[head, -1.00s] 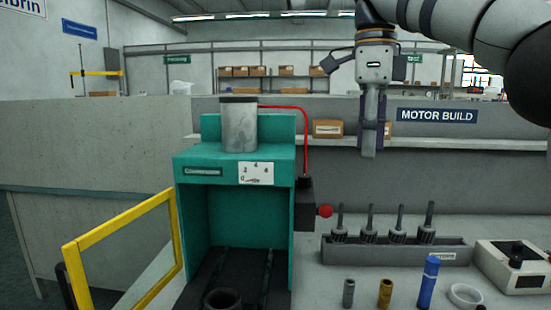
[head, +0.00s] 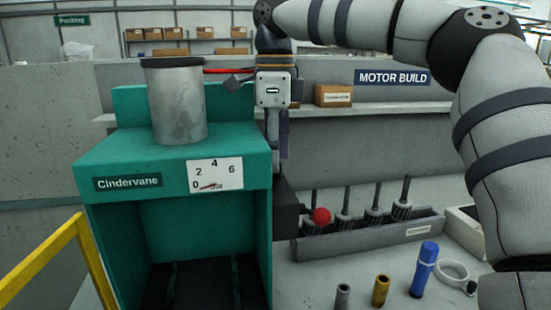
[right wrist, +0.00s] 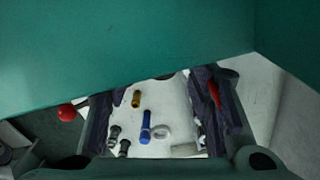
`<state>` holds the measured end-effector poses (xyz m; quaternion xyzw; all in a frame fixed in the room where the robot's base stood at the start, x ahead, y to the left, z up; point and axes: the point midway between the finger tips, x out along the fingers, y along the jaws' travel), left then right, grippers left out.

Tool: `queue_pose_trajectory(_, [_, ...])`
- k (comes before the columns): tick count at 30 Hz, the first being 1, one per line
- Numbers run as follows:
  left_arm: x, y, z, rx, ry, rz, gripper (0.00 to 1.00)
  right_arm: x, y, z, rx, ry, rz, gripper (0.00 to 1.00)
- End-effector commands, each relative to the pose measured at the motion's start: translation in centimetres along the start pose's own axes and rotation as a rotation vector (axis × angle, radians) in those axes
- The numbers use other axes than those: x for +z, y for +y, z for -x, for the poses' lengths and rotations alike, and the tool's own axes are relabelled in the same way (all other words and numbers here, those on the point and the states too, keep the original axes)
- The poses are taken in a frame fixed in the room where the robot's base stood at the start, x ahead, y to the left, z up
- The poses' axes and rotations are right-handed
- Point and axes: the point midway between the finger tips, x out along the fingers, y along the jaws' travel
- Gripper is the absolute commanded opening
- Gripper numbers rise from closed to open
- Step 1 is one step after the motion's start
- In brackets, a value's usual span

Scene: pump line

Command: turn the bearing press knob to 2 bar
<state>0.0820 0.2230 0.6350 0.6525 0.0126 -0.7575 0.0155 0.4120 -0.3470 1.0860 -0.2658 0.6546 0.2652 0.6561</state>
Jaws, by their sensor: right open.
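The teal bearing press (head: 120,164), labelled Cindervane, stands left of centre in the head view, with a grey cylinder (head: 178,100) on top. Its white gauge (head: 215,174) is marked 0, 2, 4, 6; the needle lies low, near 0. A red ball-shaped knob (head: 321,216) sticks out beside the black box (head: 287,208) on the press's right side. It also shows at the left of the right wrist view (right wrist: 66,112). I cannot tell if it sets the pressure. My right gripper (head: 278,150) is open, pointing down beside the press's upper right, above the black box. My left gripper is out of view.
A grey rack (head: 375,237) with several shafts stands to the right. Grey, brass and blue parts (head: 424,268) and a white ring (head: 452,272) stand on the bench. A yellow guard frame (head: 45,262) stands out at the left.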

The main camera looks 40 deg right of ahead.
Motion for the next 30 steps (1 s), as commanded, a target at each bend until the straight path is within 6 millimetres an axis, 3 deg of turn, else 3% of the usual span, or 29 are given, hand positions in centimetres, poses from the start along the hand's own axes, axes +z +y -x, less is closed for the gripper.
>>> queue_pose_trajectory(5, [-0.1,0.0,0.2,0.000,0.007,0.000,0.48,0.0,0.0,-1.6,0.000,0.000,0.000,0.48])
queue_pose_trajectory(12, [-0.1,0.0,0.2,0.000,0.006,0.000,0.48,0.0,0.0,-1.9,0.000,0.000,-0.001,0.48])
queue_pose_trajectory(19, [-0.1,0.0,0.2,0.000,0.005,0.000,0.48,0.0,0.0,-1.8,0.001,0.001,0.000,0.00])
queue_pose_trajectory(30, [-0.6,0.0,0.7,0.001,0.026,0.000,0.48,0.1,0.0,-1.8,0.002,0.002,-0.135,0.00])
